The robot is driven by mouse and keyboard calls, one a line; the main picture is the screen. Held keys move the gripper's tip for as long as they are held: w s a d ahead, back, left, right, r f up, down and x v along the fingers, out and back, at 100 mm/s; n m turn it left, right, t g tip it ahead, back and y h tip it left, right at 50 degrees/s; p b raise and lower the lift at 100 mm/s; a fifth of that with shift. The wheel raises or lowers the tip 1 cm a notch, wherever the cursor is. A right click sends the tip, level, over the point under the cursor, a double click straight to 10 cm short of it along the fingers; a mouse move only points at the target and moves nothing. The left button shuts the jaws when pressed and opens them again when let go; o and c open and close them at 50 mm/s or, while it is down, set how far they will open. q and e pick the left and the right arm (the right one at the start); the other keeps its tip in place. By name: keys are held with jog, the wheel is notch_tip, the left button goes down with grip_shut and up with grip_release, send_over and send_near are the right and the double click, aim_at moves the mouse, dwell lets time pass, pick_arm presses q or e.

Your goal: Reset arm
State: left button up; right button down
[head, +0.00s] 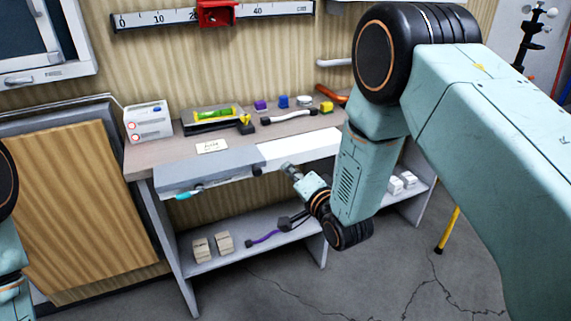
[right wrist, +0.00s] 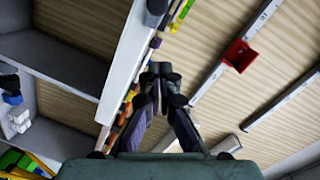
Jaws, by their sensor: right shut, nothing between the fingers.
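My right arm reaches in from the right in the head view. Its gripper (head: 290,170) is near the front edge of the workbench (head: 310,127), beside the white front section, with nothing held. In the right wrist view the gripper (right wrist: 160,72) has its fingertips together and empty, with the bench edge to their left. Only part of my left arm shows at the left edge of the head view; its gripper is out of view.
On the bench are a white box (head: 147,122), a tray with a green-yellow level (head: 213,115), and several small coloured parts. A ruler with a red slider (head: 216,12) is on the wall.

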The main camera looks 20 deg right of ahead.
jog(key=s+d+f+n+g+h, duration=0.15)
jog(key=s+f+n+g, duration=0.25)
jog(key=s+f, duration=0.5)
jog(key=s+d+f+n+g+h, duration=0.15)
jog(key=s+f+n+g, duration=0.45)
jog(key=s, duration=0.6)
jog(key=s+f+g, duration=0.3)
jog(key=s, duration=0.8)
jog(key=s+d+f+g, duration=0.1)
jog(key=s+f+g, duration=0.2)
jog(key=s, duration=0.8)
jog(key=shift+s+d+f, duration=0.15)
jog(key=shift+s+f, duration=0.1)
jog(key=shift+s, duration=0.05)
